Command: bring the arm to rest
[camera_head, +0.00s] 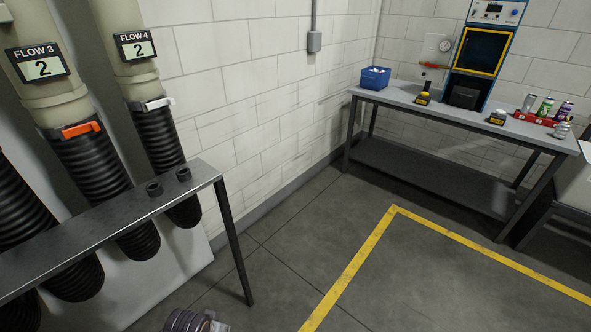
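Neither of my grippers can be made out in the head view. A ribbed grey-purple rounded shape (187,321) shows at the bottom edge, cut off by the frame. I cannot tell whether it is part of my arm or a separate thing.
A metal bench (110,225) with two small black cylinders stands at the left, before ribbed black hoses (92,165). A grey table (450,107) at the back right bears a blue bin (375,78), a blue machine (484,50) and cans (545,106). Open floor (440,275) has yellow lines.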

